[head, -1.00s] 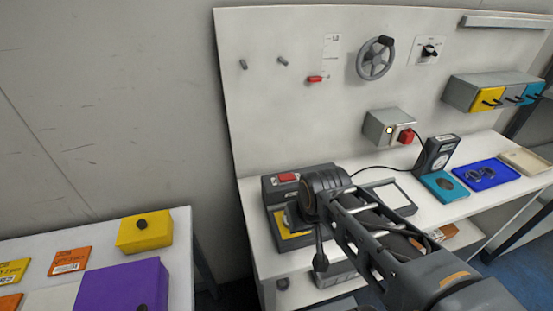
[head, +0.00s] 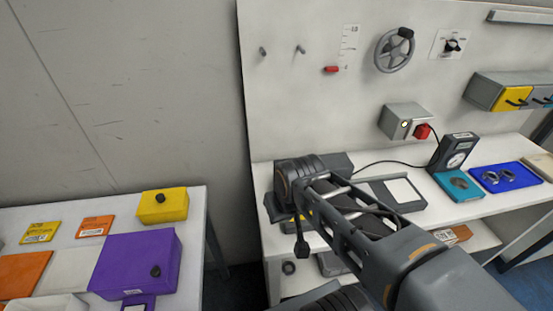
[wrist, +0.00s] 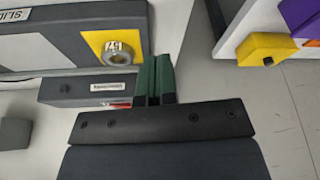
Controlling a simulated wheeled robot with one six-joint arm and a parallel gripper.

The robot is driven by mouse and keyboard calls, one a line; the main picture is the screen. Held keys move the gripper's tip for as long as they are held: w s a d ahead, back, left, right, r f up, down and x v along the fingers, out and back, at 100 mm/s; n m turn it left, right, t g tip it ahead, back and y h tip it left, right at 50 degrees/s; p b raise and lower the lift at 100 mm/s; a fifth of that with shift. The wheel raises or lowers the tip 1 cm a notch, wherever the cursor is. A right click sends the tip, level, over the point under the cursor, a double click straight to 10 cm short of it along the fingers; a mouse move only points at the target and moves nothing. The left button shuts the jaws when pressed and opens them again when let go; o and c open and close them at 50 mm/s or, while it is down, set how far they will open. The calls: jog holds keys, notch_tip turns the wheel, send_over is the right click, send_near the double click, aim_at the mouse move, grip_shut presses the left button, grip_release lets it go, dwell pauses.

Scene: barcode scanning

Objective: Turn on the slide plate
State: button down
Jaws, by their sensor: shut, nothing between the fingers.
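In the head view my arm hides most of the dark device (head: 337,160), and the fingertips cannot be made out.
On the bench to the right are a flat pad (head: 400,191), a meter (head: 456,150), a teal tray (head: 455,188) and a blue tray (head: 520,170). A wall box (head: 403,118) has a red plug. A left table holds a purple box (head: 130,258) and a yellow box (head: 160,207).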

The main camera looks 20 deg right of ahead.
jog(key=w+d+r+m+g+p, duration=0.1)
jog(key=w+d+r+p, duration=0.2)
jog(key=w+d+r, duration=0.3)
jog(key=w+d+r+m+g+y+p, duration=0.1)
jog(key=w+d+r+p, duration=0.3)
jog(key=w+r, duration=0.5)
jog(key=shift+w+d+g+y, duration=0.35)
jog(key=shift+d+g, duration=0.25)
jog(key=shift+d, duration=0.25)
jog(key=f, duration=0.4)
jog(key=a+f+p, duration=0.1)
jog(key=f, duration=0.4)
jog(key=a+f+p, duration=0.1)
jog(key=f, duration=0.3)
jog(key=shift+w+f, duration=0.2)
jog(key=shift+f, duration=0.15)
